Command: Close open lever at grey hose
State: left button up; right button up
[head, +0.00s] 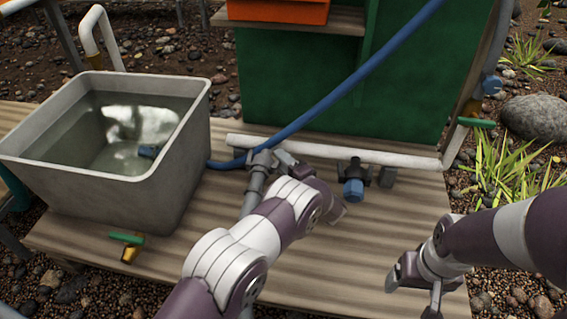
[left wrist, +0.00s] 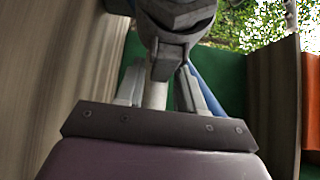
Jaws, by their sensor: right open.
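The grey hose (head: 254,188) runs up the wooden deck beside my left arm to a grey fitting (head: 262,159) at the white pipe (head: 340,152). My left gripper (head: 284,160) is at this fitting, just right of it. In the left wrist view, a dark grey valve part (left wrist: 172,58) is right at my left fingers (left wrist: 158,88), covering their tips. The fingers stand apart with the white pipe behind them; whether they grip the part is unclear. I cannot make out the lever's position. My right gripper (head: 412,288) is open and empty, above the deck's front right.
A grey water tub (head: 180,165) stands left, with a green-handled brass tap (head: 127,239) below it. A blue-capped dark valve (head: 353,186) sits right of my left gripper. A blue hose (head: 340,90) crosses a green panel (head: 300,80). The deck's middle (head: 330,250) is clear.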

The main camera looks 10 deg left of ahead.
pick_arm(q)
jog(key=shift+p+v, duration=3.35)
jog(key=shift+v, duration=3)
jog(key=shift+r, duration=0.15)
